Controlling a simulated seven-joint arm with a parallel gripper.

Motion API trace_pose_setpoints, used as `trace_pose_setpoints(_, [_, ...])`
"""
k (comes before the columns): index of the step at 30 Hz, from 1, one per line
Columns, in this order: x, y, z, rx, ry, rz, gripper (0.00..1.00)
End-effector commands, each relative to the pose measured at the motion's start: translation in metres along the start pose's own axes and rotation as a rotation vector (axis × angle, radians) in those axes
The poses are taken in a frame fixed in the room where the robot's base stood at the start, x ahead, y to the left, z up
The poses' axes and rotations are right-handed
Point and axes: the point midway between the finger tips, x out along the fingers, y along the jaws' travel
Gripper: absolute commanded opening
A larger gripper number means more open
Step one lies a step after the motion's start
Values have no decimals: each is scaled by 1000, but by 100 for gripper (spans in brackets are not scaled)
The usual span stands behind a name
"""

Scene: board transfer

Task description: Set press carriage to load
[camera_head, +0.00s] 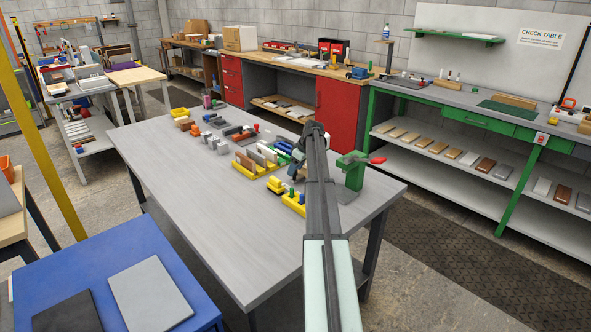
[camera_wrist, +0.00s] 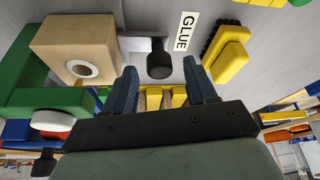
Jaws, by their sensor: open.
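The press is a green frame (camera_head: 352,172) with a red handle, standing near the right edge of the grey table. Its green body (camera_wrist: 30,75) fills the left of the wrist view, beside a tan block (camera_wrist: 75,35) with a white ring. A black knob (camera_wrist: 159,60) shows between my two blue fingers. My gripper (camera_wrist: 160,68) is open, with a finger on each side of the knob and no visible contact. In the head view my gripper (camera_head: 298,168) is beside the press's left side, partly hidden by my arm. I cannot tell the carriage's position.
Yellow trays (camera_head: 252,170) and several small blocks crowd the table's far half. The grey table's (camera_head: 190,220) near left part is clear.

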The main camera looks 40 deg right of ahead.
Motion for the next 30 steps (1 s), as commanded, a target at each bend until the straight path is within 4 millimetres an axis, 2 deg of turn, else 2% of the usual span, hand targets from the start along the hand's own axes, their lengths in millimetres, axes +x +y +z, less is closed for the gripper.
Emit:
trace_pose_setpoints(12, [6, 0, 0, 0, 0, 1, 56])
trace_pose_setpoints(30, [6, 0, 0, 0, 0, 1, 0])
